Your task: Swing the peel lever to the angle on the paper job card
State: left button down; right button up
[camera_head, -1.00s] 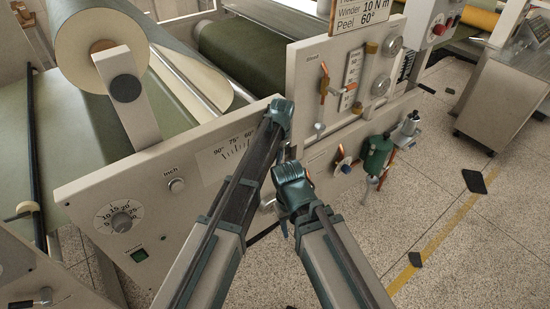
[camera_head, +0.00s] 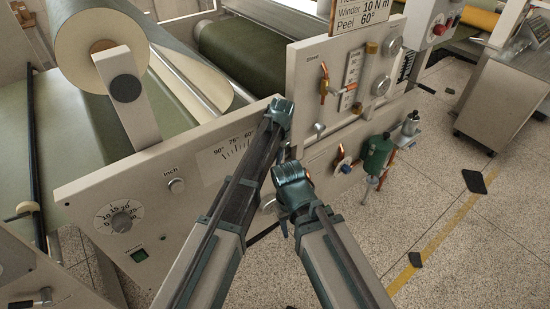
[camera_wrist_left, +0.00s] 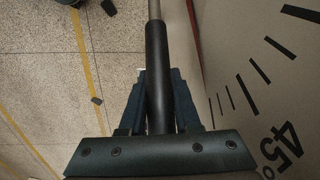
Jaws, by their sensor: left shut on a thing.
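The paper job card (camera_head: 364,14) stands at the top of the head view and reads "Winder 10 N m" and "Peel 60°". The peel scale (camera_head: 232,142) on the front panel shows marks at 90°, 75° and 60°; the rest is behind my left arm. In the left wrist view my left gripper (camera_wrist_left: 158,88) is shut around the dark grip of the peel lever (camera_wrist_left: 157,50), whose paler rod runs on past the fingers. The scale's 45° mark (camera_wrist_left: 283,142) lies to the right of the lever.
The cream front panel (camera_head: 90,195) carries a dial (camera_head: 119,216) and an inch button (camera_head: 176,186). To the right a panel holds a copper lever (camera_head: 325,80) and a green canister (camera_head: 378,155). The speckled floor (camera_head: 450,215) at the right is mostly open.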

pick_arm(q)
jog(key=shift+s+a+r, duration=0.1)
jog(key=shift+s+a+r+t+h+p, duration=0.9)
jog(key=shift+s+a+r+h, duration=0.1)
jog(key=shift+a+r+h, duration=0.15)
jog(key=shift+s+a+r+t+h, duration=0.25)
jog(key=shift+s+a+t+h, duration=0.1)
jog(key=shift+a+h, duration=0.15)
jog(key=shift+s+a+r+t+h+b, duration=0.15)
jog(key=shift+s+a+r+t+h, duration=0.1)
jog(key=shift+a+t+h, duration=0.15)
jog(key=shift+s+a+r+t+h+b, duration=0.15)
jog(key=shift+s+a+h, duration=0.1)
jog(key=shift+a, duration=0.25)
jog(key=c, duration=0.6)
grip_release()
jog(key=shift+a+r, duration=0.1)
